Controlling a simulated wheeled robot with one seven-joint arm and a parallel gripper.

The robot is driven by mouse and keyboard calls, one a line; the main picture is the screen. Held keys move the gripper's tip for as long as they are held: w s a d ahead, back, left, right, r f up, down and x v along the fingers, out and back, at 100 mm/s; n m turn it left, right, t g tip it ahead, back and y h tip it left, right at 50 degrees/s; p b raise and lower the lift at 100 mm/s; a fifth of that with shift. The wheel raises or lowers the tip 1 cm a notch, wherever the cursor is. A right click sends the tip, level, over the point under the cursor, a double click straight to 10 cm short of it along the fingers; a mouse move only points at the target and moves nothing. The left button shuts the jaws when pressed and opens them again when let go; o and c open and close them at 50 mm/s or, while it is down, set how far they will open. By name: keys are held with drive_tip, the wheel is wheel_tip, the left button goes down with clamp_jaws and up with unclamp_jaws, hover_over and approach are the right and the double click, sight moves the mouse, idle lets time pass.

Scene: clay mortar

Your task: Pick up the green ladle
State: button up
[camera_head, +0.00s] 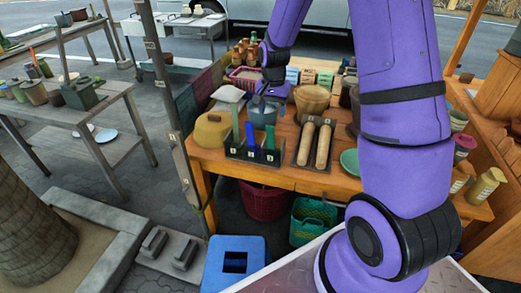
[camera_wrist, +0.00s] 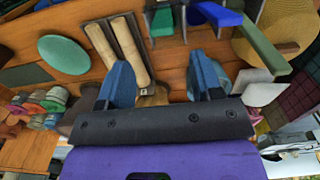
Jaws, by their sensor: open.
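A dark rack (camera_head: 252,154) near the table's front edge holds upright utensils. My gripper (camera_head: 263,108) is above and behind the rack. In the wrist view my gripper (camera_wrist: 163,88) has its blue fingers apart, with nothing held between them.
A tray with two rolling pins (camera_head: 315,145) lies right of the rack. A yellow-tan round container (camera_head: 212,130) is left of it, and a tan bowl (camera_head: 312,98) stands behind. A green plate (camera_head: 350,162) is at the right. A post (camera_head: 170,110) rises left of the table.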

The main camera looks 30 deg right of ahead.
sight(271, 131)
wheel_tip(271, 131, down, 9)
drive_tip(key=shift+w+a+f, duration=0.1)
drive_tip(key=shift+a+f, duration=0.05)
idle(0.4)
clamp_jaws()
wheel_tip(271, 131, up, 10)
drive_tip(key=shift+r, duration=0.1)
idle(0.6)
